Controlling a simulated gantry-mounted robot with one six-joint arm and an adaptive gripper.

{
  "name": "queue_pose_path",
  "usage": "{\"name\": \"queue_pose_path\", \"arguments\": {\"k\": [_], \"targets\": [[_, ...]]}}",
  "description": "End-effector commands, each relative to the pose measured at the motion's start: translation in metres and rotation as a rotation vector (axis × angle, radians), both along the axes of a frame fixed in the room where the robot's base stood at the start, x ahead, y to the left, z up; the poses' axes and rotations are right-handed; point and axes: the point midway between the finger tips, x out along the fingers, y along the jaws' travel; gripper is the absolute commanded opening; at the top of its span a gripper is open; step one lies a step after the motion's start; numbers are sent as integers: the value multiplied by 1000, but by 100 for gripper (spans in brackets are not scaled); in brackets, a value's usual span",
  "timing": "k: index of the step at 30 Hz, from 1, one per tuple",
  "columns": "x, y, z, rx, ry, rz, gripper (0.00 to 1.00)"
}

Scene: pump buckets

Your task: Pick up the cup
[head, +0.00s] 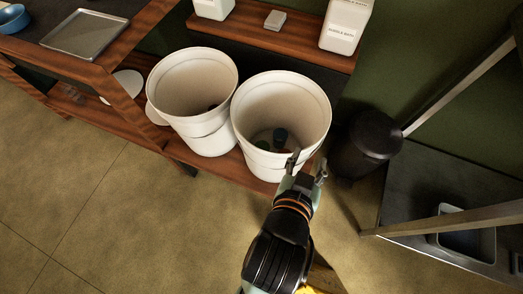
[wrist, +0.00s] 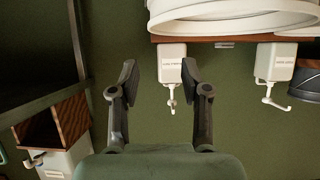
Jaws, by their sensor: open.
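Two white buckets stand side by side on the low wooden shelf in the head view: a left bucket (head: 170,85) and a right bucket (head: 250,100). Inside the right bucket lie a small dark object (head: 280,136) and a dark green one (head: 263,146). Either may be the cup; they are too small and shaded to tell. A small dark thing (head: 213,107) shows in the left bucket. My gripper (head: 307,162) is open at the right bucket's front right side. In the wrist view, my gripper (wrist: 160,80) has nothing between its fingers, and a white bucket rim (wrist: 235,18) crosses the top.
A wooden shelf (head: 290,47) behind the buckets bears white bottles (head: 345,25) and a small grey block (head: 275,20). A black bin (head: 368,142) stands right of the right bucket. A metal tray (head: 85,35) lies at left. The floor (head: 120,220) in front is clear.

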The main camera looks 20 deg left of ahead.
Motion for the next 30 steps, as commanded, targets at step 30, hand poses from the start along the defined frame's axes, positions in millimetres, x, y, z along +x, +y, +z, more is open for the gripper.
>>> {"name": "queue_pose_path", "arguments": {"k": [30], "targets": [[0, 0, 135, 0, 0, 0, 88]]}}
